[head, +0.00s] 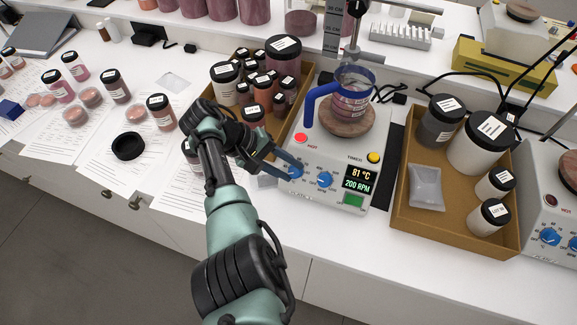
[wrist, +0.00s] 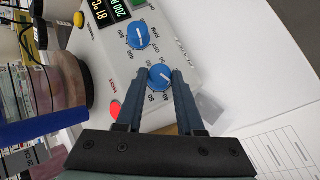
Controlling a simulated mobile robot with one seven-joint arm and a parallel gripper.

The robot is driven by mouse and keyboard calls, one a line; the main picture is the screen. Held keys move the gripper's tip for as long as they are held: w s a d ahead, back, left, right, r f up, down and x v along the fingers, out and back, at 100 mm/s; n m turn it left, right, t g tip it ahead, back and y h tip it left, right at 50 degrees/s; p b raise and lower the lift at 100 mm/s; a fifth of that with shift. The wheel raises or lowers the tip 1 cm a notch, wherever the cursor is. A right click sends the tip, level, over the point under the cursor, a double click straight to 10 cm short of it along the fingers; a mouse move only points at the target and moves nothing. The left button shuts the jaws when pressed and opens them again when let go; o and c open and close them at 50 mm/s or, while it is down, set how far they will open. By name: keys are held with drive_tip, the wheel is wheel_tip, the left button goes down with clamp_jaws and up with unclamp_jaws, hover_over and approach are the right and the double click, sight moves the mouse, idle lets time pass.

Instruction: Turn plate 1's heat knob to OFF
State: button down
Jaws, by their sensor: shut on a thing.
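The middle hot plate (head: 330,150) has two blue knobs on its sloped front; the lettering on its front edge is only partly readable. Its left knob, the heat knob (wrist: 160,77), sits between my fingers in the wrist view and shows at my fingertips in the head view (head: 296,172). My gripper (wrist: 162,74) is shut on this knob, one finger on each side. It also reaches in from the left in the head view (head: 290,168). A white pointer line shows on the knob, but its exact setting is unclear. The display (head: 358,178) reads 81 °C and 200 RPM.
The RPM knob (head: 325,180) is close to the right of my fingers. A red HOT lamp (head: 300,137) is above the heat knob. A blue-handled beaker (head: 350,92) stands on the plate. Trays of jars flank it: the left tray (head: 208,93) and right tray (head: 455,243).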

drive_tip(key=shift+s+f+n+t+h, duration=0.2)
drive_tip(key=shift+n+t+h, duration=0.15)
drive_tip(key=shift+n, duration=0.25)
drive_tip(key=c, duration=0.5)
unclamp_jaws()
drive_tip(key=shift+w, duration=0.1)
drive_tip(key=b+v, duration=0.1)
drive_tip(key=v, duration=1.2)
drive_tip(key=shift+a+f, duration=0.1)
